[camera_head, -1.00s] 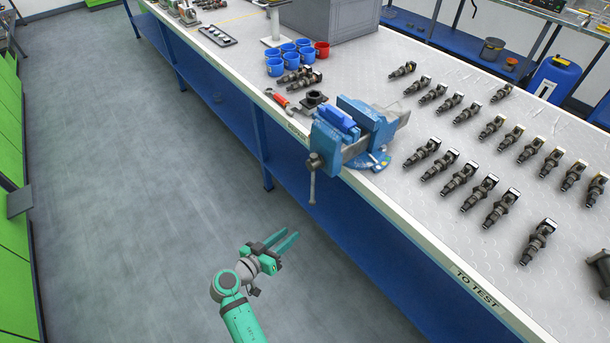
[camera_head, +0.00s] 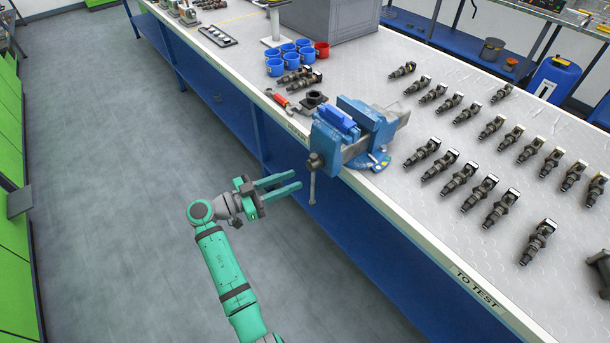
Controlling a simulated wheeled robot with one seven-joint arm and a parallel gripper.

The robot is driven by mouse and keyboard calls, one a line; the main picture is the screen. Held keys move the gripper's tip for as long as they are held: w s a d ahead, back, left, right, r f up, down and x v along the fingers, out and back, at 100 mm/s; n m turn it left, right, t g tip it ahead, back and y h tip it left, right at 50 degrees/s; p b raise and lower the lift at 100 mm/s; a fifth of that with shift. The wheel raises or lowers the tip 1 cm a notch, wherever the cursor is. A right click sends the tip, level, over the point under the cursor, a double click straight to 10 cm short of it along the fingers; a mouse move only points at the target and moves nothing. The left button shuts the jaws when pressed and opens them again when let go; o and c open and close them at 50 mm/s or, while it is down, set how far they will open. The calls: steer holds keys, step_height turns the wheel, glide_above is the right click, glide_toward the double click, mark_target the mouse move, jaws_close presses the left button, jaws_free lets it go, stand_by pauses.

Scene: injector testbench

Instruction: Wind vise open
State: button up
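The blue vise (camera_head: 350,132) is mounted at the front edge of the workbench. Its handle bar (camera_head: 313,186) hangs near vertical from the screw end, on the side facing the aisle. A blue piece (camera_head: 340,119) sits on top at the jaws; I cannot tell whether anything is clamped. My gripper (camera_head: 297,181) is green, with two parallel fingers apart and nothing seen between them. It points right toward the handle bar, with its fingertips just left of the bar in the picture. I cannot tell the depth gap between them.
The workbench (camera_head: 440,225) carries several injectors (camera_head: 480,192) in rows right of the vise. Blue cups (camera_head: 275,67), a red cup (camera_head: 321,50) and a red-handled tool (camera_head: 278,98) lie behind it. The floor aisle (camera_head: 120,180) on the left is clear.

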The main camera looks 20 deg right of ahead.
mark_target(313, 182)
steer(key=d, duration=0.3)
steer(key=w+d, duration=0.1)
steer(key=d, duration=0.1)
steer(key=shift+d, duration=0.3)
steer(key=shift+s, duration=0.1)
jaws_close()
